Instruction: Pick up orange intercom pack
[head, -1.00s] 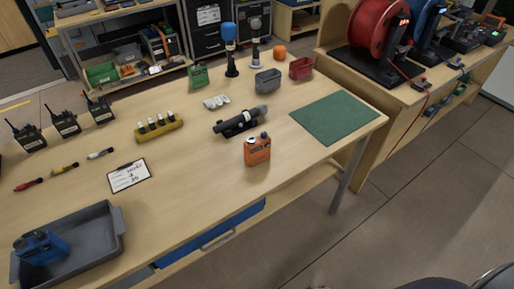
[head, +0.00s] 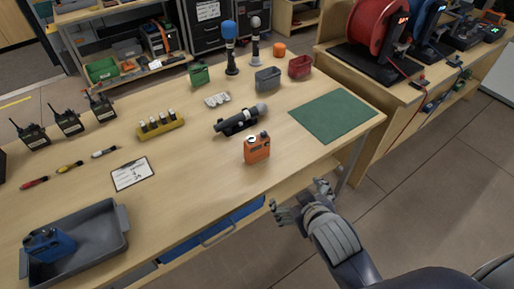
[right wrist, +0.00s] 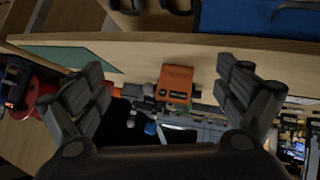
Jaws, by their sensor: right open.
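The orange intercom pack (head: 257,149) stands upright near the front edge of the wooden table, with a dark top. It also shows in the right wrist view (right wrist: 176,83), beyond and between my fingers. My right gripper (head: 297,197) is open and empty, in front of the table edge and to the right of the pack, apart from it. In the right wrist view both fingers of the right gripper (right wrist: 168,92) are spread wide. My left gripper is not in view.
A dark flashlight-like device (head: 238,120) lies just behind the pack. A green mat (head: 333,115) is to its right, a clipboard (head: 132,174) to its left. A grey tray (head: 117,246) holds a blue pack (head: 48,244). Table around the pack's front is clear.

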